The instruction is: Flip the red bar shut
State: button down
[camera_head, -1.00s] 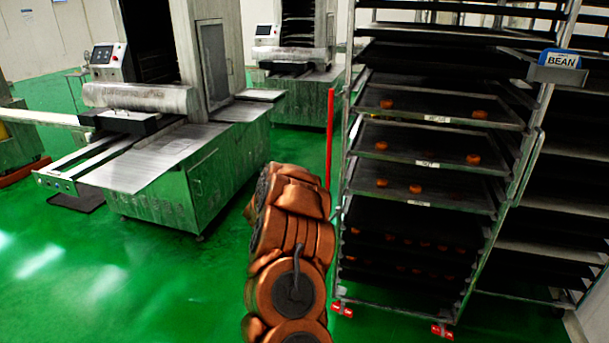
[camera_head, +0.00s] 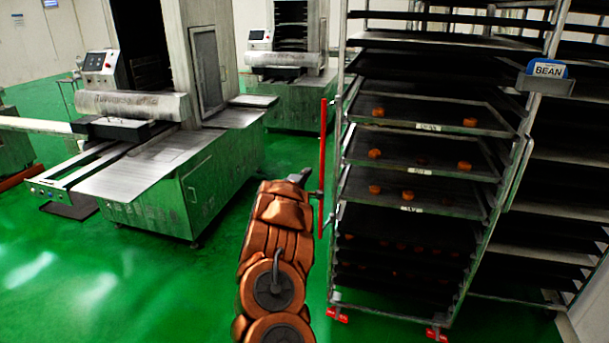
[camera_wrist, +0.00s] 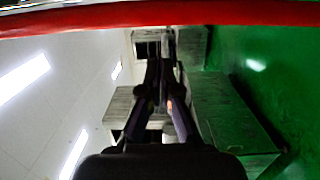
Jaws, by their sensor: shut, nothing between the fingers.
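The red bar (camera_head: 322,155) stands upright along the left front edge of the tray rack (camera_head: 340,150). In the wrist view the red bar (camera_wrist: 160,14) runs across the top of the picture, beyond the fingertips. My gripper (camera_head: 306,175) is just left of the bar's middle in the head view, close to it; I cannot tell whether it touches. In the wrist view my gripper (camera_wrist: 167,45) is shut, with its fingers together and nothing held.
The rack holds trays with several orange-brown pieces, and red casters (camera_head: 337,314) stand at its foot. A blue "BEAN" label (camera_head: 548,69) is on the rack's right. A machine (camera_head: 160,190) stands at left. Green floor (camera_head: 150,285) is clear between.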

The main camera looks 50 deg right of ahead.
jog(key=s, duration=0.2)
jog(key=s+p, duration=0.1)
jog(key=s, duration=0.1)
jog(key=shift+a, duration=0.2)
dwell(0.6)
